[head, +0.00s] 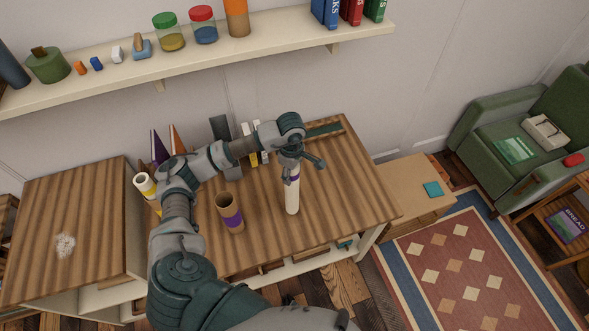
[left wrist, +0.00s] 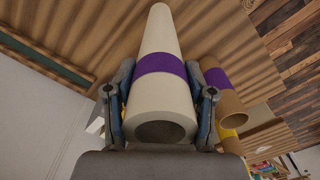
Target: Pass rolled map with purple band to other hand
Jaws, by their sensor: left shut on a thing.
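The rolled map is a cream tube with a purple band (head: 292,196), held upright over the wooden table. My left gripper (head: 291,170) is shut around it, near its upper end in the head view. My right gripper is not in view.
A brown tube with a purple band (head: 229,212) stands on the table (head: 340,190), left of the held roll. Cones and a white-and-yellow roll (head: 145,185) are behind my left arm. A shelf (head: 120,84) with jars and books runs along the wall. The table's right part is clear.

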